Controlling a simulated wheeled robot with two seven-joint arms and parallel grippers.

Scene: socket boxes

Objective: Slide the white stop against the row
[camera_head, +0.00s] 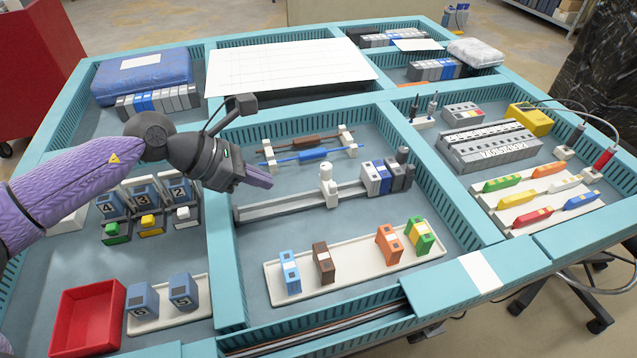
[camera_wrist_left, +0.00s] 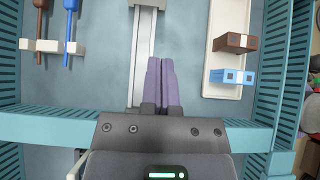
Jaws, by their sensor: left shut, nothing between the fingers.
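The white stop (camera_head: 327,182) stands on a grey rail (camera_head: 290,205) in the middle compartment. Its knob is upright. A row of blue, dark and grey blocks (camera_head: 384,176) sits at the rail's right end, with a stretch of bare rail between the stop and the row. My left gripper (camera_head: 262,180) is shut and empty, above the rail's left part and left of the stop. In the left wrist view its purple fingers (camera_wrist_left: 160,85) are together beside the rail (camera_wrist_left: 143,45). My right gripper does not show.
A cream tray (camera_head: 345,272) with blue, brown, orange and green-yellow blocks lies in front of the rail. Behind it, a brown and a blue screwdriver-like tool (camera_head: 312,154) rest on white holders. Teal divider walls (camera_head: 228,255) bound the compartment.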

